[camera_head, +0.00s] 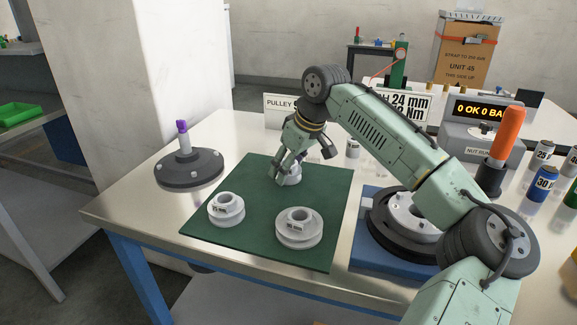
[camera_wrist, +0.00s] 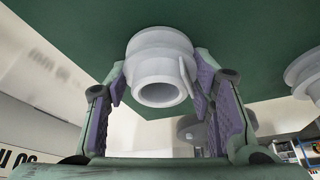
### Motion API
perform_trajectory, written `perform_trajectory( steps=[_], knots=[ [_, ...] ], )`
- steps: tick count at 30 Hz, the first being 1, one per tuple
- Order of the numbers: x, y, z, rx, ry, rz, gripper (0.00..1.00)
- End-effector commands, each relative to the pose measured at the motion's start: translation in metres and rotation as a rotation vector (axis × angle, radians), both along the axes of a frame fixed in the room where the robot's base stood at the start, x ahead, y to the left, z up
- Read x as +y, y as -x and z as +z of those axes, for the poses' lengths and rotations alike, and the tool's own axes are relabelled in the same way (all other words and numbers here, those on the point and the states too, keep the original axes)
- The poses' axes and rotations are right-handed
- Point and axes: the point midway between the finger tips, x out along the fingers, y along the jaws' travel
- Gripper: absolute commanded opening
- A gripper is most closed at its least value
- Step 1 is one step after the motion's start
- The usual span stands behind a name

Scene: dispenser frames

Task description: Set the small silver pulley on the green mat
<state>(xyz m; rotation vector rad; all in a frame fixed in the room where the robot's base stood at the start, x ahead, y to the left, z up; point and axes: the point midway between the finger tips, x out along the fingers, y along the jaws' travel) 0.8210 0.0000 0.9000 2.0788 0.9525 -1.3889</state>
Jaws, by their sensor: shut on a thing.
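A small silver pulley (camera_head: 292,178) is between the fingers of my gripper (camera_head: 284,170), at the back part of the green mat (camera_head: 262,190). In the wrist view the gripper (camera_wrist: 158,78) is shut on this pulley (camera_wrist: 160,62), with a finger on each side, and the mat (camera_wrist: 85,30) fills the space behind it. I cannot tell whether the pulley touches the mat or hangs just above it. Two other silver pulleys with labels sit on the mat: one at the left (camera_head: 226,210) and a wider one at the front right (camera_head: 298,228).
A dark round base with a purple-tipped post (camera_head: 188,168) stands left of the mat. A blue fixture (camera_head: 385,258) with a dark disc is to the right, beneath my arm. A white pulley sign (camera_head: 280,108), an orange-handled tool (camera_head: 508,132) and several small bottles stand farther back.

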Motion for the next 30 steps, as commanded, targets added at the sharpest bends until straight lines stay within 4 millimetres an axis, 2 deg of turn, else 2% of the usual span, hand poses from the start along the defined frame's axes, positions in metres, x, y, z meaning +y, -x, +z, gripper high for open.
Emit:
perform_trajectory(
  steps=[8,9,17,26,30],
  knots=[
    [0.001,0.0,-0.009,0.002,0.0,0.002,0.1],
    [0.0,0.001,-0.01,0.003,0.001,0.002,0.51],
    [0.0,0.001,-0.011,0.005,0.003,0.001,0.69],
    [0.0,0.0,-0.009,0.003,0.002,0.0,0.69],
    [-0.001,0.0,0.0,0.001,0.003,-0.001,0.69]
  ],
)
